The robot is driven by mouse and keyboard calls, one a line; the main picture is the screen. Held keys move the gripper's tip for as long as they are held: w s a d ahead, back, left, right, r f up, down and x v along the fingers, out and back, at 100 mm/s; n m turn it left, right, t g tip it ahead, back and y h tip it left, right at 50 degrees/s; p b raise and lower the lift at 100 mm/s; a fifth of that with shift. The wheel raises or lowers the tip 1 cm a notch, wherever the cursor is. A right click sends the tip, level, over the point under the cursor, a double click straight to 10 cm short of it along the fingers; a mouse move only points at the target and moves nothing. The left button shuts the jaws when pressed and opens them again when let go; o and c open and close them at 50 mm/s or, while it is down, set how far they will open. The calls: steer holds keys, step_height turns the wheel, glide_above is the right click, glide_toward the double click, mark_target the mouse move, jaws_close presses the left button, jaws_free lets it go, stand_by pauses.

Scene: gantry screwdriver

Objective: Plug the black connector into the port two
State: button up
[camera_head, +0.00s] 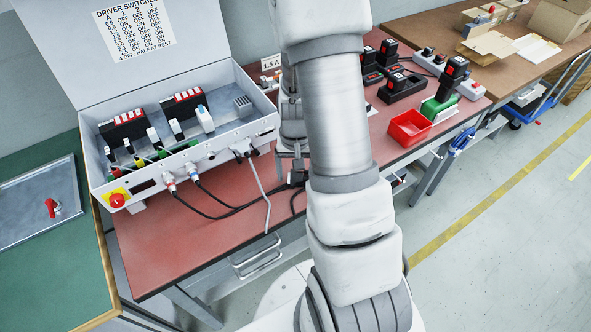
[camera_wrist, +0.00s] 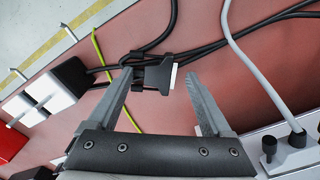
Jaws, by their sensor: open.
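The black connector (camera_wrist: 160,76) lies on the red table top in the wrist view, its pale-edged end facing right, with black cable around it. My gripper (camera_wrist: 157,74) is open. Its two fingertips stand on either side of the connector, with gaps visible; I cannot tell the height between them. In the head view a black plug-like piece (camera_head: 297,177) shows beside my arm, which hides most of my gripper. The grey control box (camera_head: 232,143) stands at the left with its lid open and cables plugged into its front. I cannot tell which port is two.
Black cables (camera_head: 225,212) and a grey cable (camera_head: 262,190) cross the red table (camera_head: 165,255). A red bin (camera_head: 409,127) and black tool holders (camera_head: 402,88) stand to the right. The front table area is mostly clear.

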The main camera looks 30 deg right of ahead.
step_height(320, 180, up, 17)
steer(key=p, duration=0.4)
steer(key=shift+r, duration=0.2)
steer(key=shift+r, duration=0.1)
step_height(320, 180, up, 13)
steer(key=n+t+p, duration=0.3)
glide_above(295, 178)
steer(key=s+a, duration=0.4)
steer(key=a, duration=0.2)
steer(key=s+a+r+n+t+p, duration=0.2)
steer(key=s+a+r, duration=0.3)
steer(key=s+r, duration=0.3)
steer(key=shift+s+a+r+n+t, duration=0.2)
steer(key=shift+a+n+t, duration=0.1)
steer(key=shift+n, duration=0.3)
